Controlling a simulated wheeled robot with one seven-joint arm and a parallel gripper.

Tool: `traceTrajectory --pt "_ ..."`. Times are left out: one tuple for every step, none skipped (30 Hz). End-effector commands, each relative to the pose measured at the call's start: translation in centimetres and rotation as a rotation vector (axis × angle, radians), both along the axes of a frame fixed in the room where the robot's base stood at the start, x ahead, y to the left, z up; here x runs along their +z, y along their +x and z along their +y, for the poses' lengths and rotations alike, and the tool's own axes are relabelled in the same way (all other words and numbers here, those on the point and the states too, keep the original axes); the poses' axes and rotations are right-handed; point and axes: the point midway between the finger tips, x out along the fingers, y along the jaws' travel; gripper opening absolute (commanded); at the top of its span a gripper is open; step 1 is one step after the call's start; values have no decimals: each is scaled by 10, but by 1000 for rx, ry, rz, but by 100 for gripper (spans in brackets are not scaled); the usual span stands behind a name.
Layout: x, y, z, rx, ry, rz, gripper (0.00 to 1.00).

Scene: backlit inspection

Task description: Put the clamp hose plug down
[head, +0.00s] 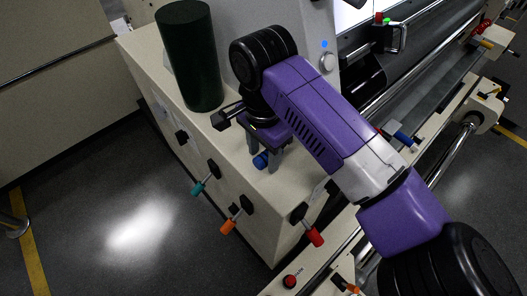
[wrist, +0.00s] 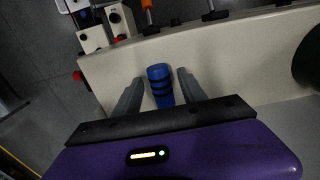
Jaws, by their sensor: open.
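The clamp hose plug (head: 261,160) is a small blue cylinder. It rests on the pale top of the machine cabinet (head: 290,190), near its edge. In the wrist view the plug (wrist: 160,84) shows dark bands and lies between the two fingers of my gripper (wrist: 157,88). A gap shows on each side of it, so the fingers stand open around it. In the head view my gripper (head: 265,158) is low over the cabinet top, and its fingers partly hide the plug.
A dark green cylinder (head: 190,55) stands on the cabinet to the left of my gripper. Handles with teal (head: 198,188), orange (head: 228,227) and red (head: 314,237) grips stick out from the cabinet's front. Metal rollers and rails run along the right.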

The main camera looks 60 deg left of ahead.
Motion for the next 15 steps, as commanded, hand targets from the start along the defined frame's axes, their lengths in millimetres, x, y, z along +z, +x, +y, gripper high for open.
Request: traceTrajectory --pt "0 0 0 0 0 0 49" --pt "0 0 0 0 0 0 49" --pt "1 0 0 0 0 -1 49" --pt "2 0 0 0 0 -1 49" --pt "3 0 0 0 1 -1 49" --pt "7 0 1 0 2 -1 49" --pt "10 0 1 0 2 -1 49" --pt "14 0 1 0 2 -1 49" --pt "20 0 1 0 3 -1 49" --pt "25 0 1 1 3 -1 49" --pt "31 0 1 1 3 -1 49" --pt "40 0 1 1 4 -2 49" --pt "46 0 1 1 3 -2 49" --pt "53 0 1 1 4 -3 49" --pt "61 0 1 1 3 -2 49"
